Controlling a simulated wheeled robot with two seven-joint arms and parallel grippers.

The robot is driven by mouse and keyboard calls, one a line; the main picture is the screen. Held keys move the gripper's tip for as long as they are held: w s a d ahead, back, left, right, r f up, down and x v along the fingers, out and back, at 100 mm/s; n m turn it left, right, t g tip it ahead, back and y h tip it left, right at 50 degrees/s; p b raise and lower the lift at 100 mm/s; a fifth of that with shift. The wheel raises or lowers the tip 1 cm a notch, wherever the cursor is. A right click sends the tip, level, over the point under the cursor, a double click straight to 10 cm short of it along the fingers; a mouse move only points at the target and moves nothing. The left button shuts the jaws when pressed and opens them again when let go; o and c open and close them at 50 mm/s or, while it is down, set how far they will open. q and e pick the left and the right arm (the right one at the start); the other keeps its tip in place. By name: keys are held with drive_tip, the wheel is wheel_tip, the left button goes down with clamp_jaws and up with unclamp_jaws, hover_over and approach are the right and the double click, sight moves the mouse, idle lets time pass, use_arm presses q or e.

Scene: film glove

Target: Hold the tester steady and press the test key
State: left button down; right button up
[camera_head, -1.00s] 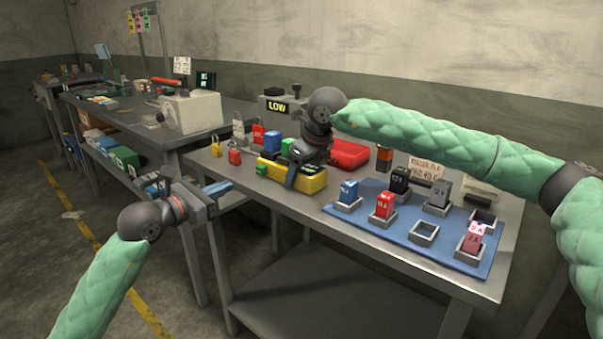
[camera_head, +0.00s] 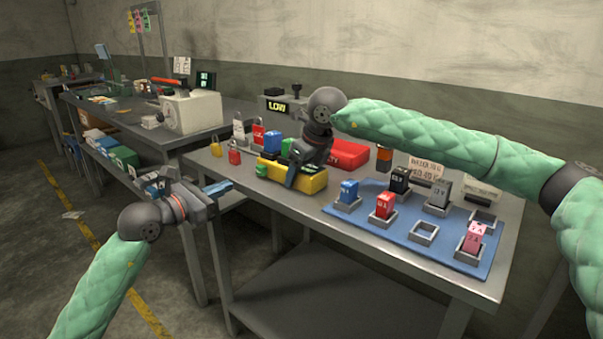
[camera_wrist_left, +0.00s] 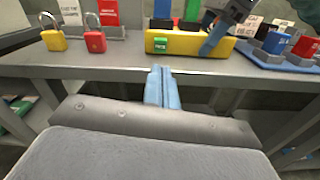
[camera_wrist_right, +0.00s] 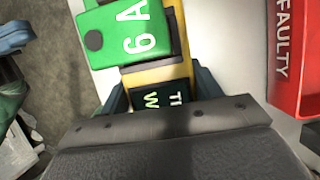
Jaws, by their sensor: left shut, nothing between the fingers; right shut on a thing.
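The yellow tester (camera_head: 314,183) lies near the front left of the workbench. Its green key (camera_wrist_left: 160,42) is on the front face toward the left end; it also shows in the head view (camera_head: 261,170). My right gripper (camera_head: 291,178) is over the tester from above, shut on its yellow body. In the right wrist view a dark screen (camera_wrist_right: 160,98) and a green 6A block (camera_wrist_right: 125,25) are at the tester. My left gripper (camera_head: 224,188) is shut and empty, in front of the bench edge. In the left wrist view its tips (camera_wrist_left: 162,72) point toward the tester, apart from the key.
Padlocks (camera_head: 234,156) stand left of the tester. A red FAULTY bin (camera_head: 350,155) is behind it. A blue mat (camera_head: 390,236) with several fuse blocks in holders lies to the right. A LOW display (camera_head: 277,106) stands at the back. Bare bench edge lies before the tester.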

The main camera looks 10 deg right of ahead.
sight(250, 187)
idle(0.6)
use_arm(q)
drive_tip(key=s+d+r+n+t+h, duration=0.2)
drive_tip(key=s+r+n+t+h, duration=0.2)
drive_tip(key=s+r+t, duration=0.35)
drive_tip(key=w+a+f+n+t+y, duration=0.2)
drive_tip(key=w+f+n+y, duration=0.4)
drive_tip(key=n+y, duration=0.6)
wheel_tip(250, 187, down, 2)
drive_tip(key=y, duration=0.3)
drive_tip(key=shift+y, duration=0.3)
drive_tip(key=shift+w+d, duration=1.45)
drive_tip(key=shift+d, duration=0.2)
drive_tip(key=shift+w+d, duration=1.4)
drive_tip(key=shift+d, duration=0.2)
